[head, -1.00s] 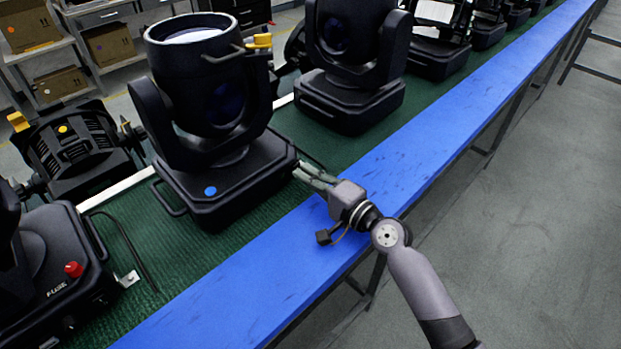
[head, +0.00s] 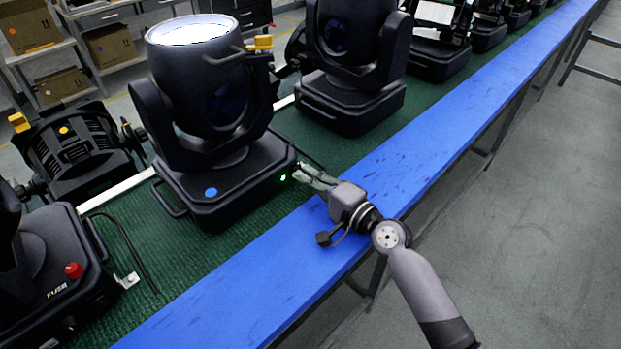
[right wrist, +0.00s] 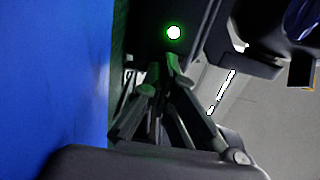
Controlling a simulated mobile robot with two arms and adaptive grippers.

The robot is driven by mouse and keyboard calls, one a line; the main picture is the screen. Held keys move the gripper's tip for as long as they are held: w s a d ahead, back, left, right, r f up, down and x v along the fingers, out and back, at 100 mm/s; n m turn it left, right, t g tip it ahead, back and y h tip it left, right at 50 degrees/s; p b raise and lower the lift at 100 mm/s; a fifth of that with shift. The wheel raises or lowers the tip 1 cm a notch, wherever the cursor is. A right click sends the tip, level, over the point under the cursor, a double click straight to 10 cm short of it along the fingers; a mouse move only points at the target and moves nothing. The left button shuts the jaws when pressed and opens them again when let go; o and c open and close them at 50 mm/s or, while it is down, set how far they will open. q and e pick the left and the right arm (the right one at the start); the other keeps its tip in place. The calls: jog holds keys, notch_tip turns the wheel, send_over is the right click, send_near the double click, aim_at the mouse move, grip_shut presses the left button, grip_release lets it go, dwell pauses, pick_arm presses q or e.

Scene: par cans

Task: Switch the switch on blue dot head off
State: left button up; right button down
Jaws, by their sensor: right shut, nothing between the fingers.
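The black moving head with the blue dot (head: 211,191) on its base stands on the green belt in the head view. Its upturned lens (head: 195,31) glows bright white. A green light (head: 283,178) is lit on the right side of its base; it also shows in the right wrist view (right wrist: 173,32). My right gripper (head: 301,171) is shut and empty, its fingertips close to that side of the base. In the right wrist view the fingertips (right wrist: 161,77) are just below the green light; I cannot tell if they touch. I cannot make out the switch. My left gripper is not in view.
Another black head (head: 350,95) stands behind on the green belt (head: 130,235). A blue board (head: 270,265) edges the belt. Grey floor (head: 540,220) is clear at right.

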jog(key=shift+s+a+f, duration=0.2)
jog(key=shift+a+f, duration=0.05)
jog(key=shift+f, duration=0.5)
jog(key=shift+s+d+f+g, duration=0.25)
jog(key=shift+s+d+g, duration=0.15)
jog(key=shift+d, duration=0.05)
jog(key=v, duration=0.4)
jog(key=r+v, duration=0.1)
jog(key=v, duration=0.2)
jog(key=shift+w, duration=0.1)
jog(key=shift+h, duration=0.5)
jog(key=s+d, duration=0.1)
jog(key=s+d+r, duration=0.1)
jog(key=s, duration=0.1)
jog(key=s+d+r, duration=0.1)
jog(key=shift+s+r+b, duration=0.1)
jog(key=shift+s+b, duration=0.25)
jog(key=shift+s+d+r, duration=0.1)
jog(key=shift+s+d, duration=0.2)
jog(key=shift+s, duration=0.1)
